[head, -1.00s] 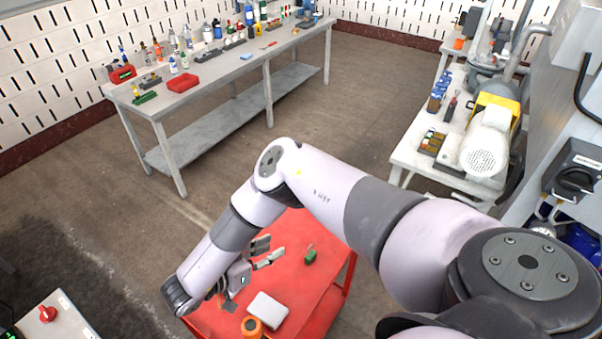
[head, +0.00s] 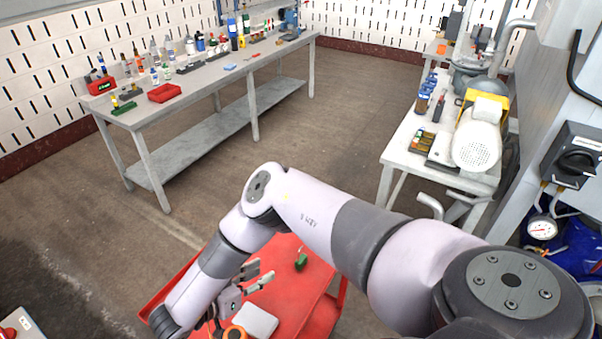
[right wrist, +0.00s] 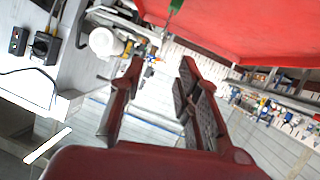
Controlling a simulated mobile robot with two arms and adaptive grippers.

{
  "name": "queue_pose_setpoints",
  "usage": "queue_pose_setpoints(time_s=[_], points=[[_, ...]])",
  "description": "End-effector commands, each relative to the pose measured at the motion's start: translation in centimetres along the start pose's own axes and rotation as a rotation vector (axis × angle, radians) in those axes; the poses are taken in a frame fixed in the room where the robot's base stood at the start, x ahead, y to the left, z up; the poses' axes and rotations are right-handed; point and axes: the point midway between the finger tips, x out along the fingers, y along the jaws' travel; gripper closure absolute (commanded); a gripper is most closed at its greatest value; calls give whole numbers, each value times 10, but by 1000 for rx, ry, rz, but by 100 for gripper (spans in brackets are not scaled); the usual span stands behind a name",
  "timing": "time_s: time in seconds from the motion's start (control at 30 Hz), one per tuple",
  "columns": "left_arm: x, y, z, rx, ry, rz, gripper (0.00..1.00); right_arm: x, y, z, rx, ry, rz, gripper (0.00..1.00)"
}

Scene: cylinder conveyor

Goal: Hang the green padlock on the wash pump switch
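The green padlock (head: 301,261) rests on the red cart top (head: 290,300), to the right of my right gripper. A small green item, which seems to be the padlock, also shows at the top of the right wrist view (right wrist: 174,7). My right gripper (head: 260,275) is over the cart, fingers apart and empty; they are also apart in the right wrist view (right wrist: 160,80). A black rotary switch (head: 574,160) is on the grey cabinet at right; I cannot read a label to tell whether it is the wash pump switch. My left gripper is out of view.
A white box (head: 256,320) and an orange roll (head: 235,333) lie on the cart near my gripper. A pump with a yellow cover (head: 480,140) stands on a white table. A gauge (head: 541,230) is below the switch. Open floor lies beyond the cart.

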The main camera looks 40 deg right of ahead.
Motion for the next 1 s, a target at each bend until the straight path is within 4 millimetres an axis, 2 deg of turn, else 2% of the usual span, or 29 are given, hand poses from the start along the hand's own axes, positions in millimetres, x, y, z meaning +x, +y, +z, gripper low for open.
queue_pose_setpoints(time_s=[0.27, 0.5, 0.6, 0.83, 1.0], points=[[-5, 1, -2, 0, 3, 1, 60, 54, 3, 0, 1, -1, 10, 69], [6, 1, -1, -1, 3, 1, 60, 102, 1, 2, 1, 0, 7, 69], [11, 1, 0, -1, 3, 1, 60, 114, 0, 2, 1, -1, 4, 69], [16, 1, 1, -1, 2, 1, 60, 128, 0, 1, 1, -1, 4, 69], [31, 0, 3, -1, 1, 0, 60, 151, -4, 1, 2, 0, 5, 69]])
